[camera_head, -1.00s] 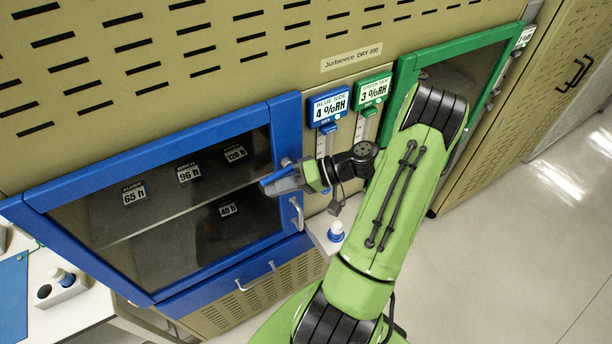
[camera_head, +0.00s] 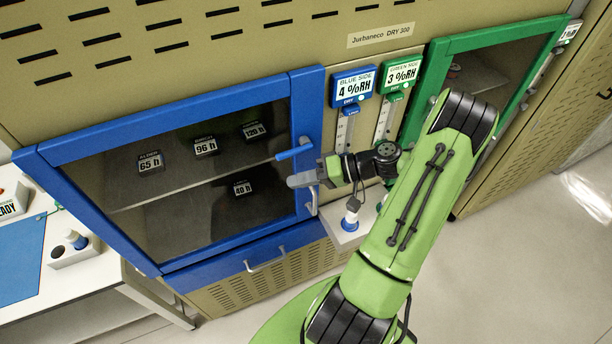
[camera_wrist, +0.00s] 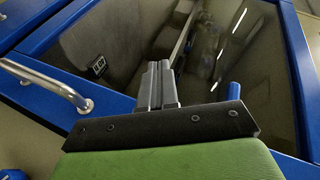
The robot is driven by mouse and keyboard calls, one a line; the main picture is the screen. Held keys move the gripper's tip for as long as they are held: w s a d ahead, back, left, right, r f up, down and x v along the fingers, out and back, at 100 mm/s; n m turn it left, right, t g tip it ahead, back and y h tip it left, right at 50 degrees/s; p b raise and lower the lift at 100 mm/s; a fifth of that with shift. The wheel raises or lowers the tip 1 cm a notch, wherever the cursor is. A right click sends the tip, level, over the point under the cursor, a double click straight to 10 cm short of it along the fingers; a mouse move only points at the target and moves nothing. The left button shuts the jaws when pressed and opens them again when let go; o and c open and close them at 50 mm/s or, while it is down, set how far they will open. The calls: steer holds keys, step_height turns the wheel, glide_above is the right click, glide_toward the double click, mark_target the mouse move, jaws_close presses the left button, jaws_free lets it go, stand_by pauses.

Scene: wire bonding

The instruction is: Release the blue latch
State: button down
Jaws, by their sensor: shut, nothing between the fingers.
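The blue latch (camera_head: 294,149) is a short blue bar on the right frame of the blue-framed glass door (camera_head: 170,110). It lies nearly level in the head view, its free end pointing left over the glass. My gripper (camera_head: 297,181) is shut and empty, in front of the door frame just below the latch, with a gap showing between them. In the wrist view the closed fingers (camera_wrist: 159,86) point toward the glass. A blue stub, probably the latch (camera_wrist: 234,91), shows right of them, partly hidden by the gripper body.
A silver door handle (camera_head: 312,201) is just below my gripper; it also shows in the wrist view (camera_wrist: 50,82). A green-framed door (camera_head: 428,85) stands beyond the humidity displays (camera_head: 353,84).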

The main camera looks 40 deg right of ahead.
steer(key=s+d+f, duration=0.3)
steer(key=s+d, duration=0.2)
steer(key=d, duration=0.1)
steer(key=shift+f+b, duration=0.25)
steer(key=shift+b, duration=0.05)
steer(key=shift+d, duration=0.1)
